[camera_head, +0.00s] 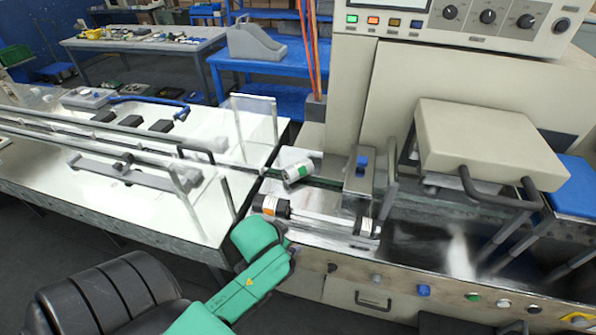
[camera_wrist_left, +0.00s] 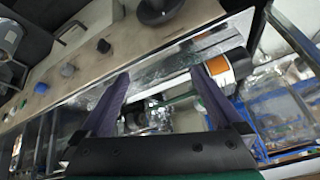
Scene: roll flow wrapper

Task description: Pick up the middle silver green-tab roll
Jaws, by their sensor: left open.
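A short silver roll with a green tab (camera_head: 297,171) lies tilted on the machine's infeed, at the middle of the head view. In the wrist view I cannot surely pick it out; a blurred silver shape shows low between the fingers. My left gripper (camera_wrist_left: 160,72) is open, with its two dark fingers spread and nothing held. In the head view my green left arm reaches from below to the front of the machine bed, and its fingers are not clearly seen. My right gripper is in neither view.
A silver bar with a black-ended, orange-banded part (camera_head: 271,207) lies in front of the roll; the orange band also shows beside a finger in the wrist view (camera_wrist_left: 217,67). A blue-knobbed block (camera_head: 360,178) stands right of the roll. A clear guard (camera_head: 254,117) stands behind left.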

